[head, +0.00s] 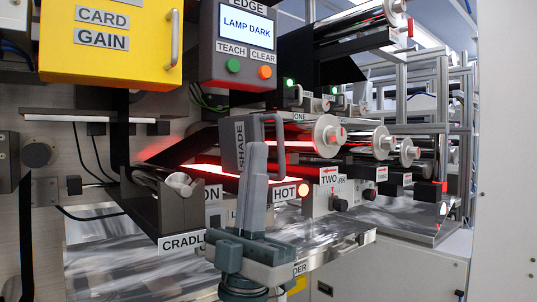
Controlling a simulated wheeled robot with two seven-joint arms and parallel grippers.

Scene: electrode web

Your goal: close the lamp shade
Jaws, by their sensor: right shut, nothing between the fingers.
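The lamp shade (239,146) is a dark grey panel lettered SHADE, with a loop handle on its right side. It stands upright in the middle of the head view, in front of red glowing strips (215,168). My right gripper (259,150) is shut and empty, with its fingers pointing up. In the picture its fingertips overlap the shade's handle and hide part of it; I cannot tell whether they touch. My left gripper is out of view.
A grey box (245,40) above reads LAMP DARK and has green and orange buttons. A yellow box (110,40) hangs at upper left. Rollers (328,136) stick out at right. A black cradle (168,208) and a lit HOT indicator (303,190) are close to my gripper.

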